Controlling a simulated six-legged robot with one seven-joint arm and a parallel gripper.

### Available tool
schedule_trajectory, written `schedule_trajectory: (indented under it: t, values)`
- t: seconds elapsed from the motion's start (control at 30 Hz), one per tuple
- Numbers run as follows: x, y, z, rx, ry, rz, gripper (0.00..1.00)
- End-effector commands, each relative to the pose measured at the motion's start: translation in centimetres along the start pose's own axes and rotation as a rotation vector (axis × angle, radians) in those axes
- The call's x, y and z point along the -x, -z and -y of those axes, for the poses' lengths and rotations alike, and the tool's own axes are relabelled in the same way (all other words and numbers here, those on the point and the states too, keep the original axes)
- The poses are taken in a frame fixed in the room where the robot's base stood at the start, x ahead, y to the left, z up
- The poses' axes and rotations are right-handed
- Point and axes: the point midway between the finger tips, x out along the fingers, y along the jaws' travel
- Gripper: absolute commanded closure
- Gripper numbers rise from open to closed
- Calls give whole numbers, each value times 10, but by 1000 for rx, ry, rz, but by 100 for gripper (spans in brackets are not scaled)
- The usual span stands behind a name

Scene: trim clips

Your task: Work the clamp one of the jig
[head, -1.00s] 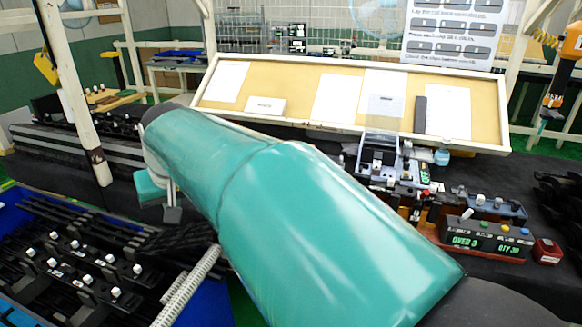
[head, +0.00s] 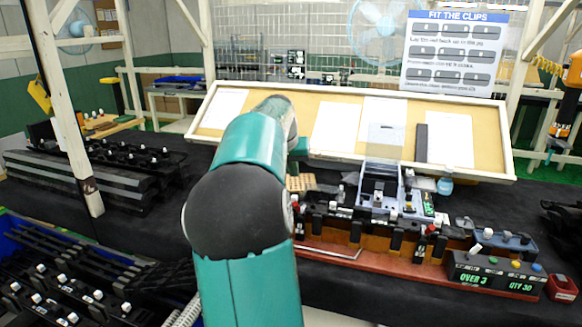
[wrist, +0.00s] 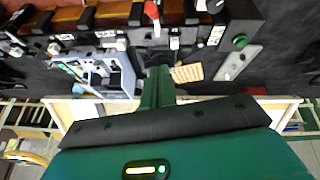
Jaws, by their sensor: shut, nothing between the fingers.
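The jig (head: 385,262) is a long reddish-brown base with a row of black clamps and fittings, right of centre in the head view. It runs along the top of the wrist view (wrist: 112,8). A red-tipped lever (wrist: 152,10) stands up on it there; another red-handled lever (head: 431,230) shows on its right part in the head view. I cannot tell which is clamp one. My gripper (wrist: 157,74) is shut and empty, with its teal fingers pointing toward the jig, apart from the red-tipped lever. In the head view my arm hides the fingers and the jig's left end.
A blue-grey device (head: 381,187) stands behind the jig, beside a tan perforated block (head: 301,183). A control box (head: 492,272) reading OVER 3, QTY 30 sits at the front right. A slanted board (head: 345,92) with papers closes the back. Racks of black parts (head: 75,275) lie left.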

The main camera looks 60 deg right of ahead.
Motion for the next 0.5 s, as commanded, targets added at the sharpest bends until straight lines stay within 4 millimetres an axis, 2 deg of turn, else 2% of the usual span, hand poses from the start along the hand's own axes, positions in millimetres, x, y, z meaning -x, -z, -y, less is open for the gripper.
schedule_trajectory:
  t: [0.03,0.27,0.5]
  values:
    - [-13,-1,0,0,-2,4,100]
    - [-59,1,1,2,-2,4,100]
    - [-67,-27,2,3,1,1,100]
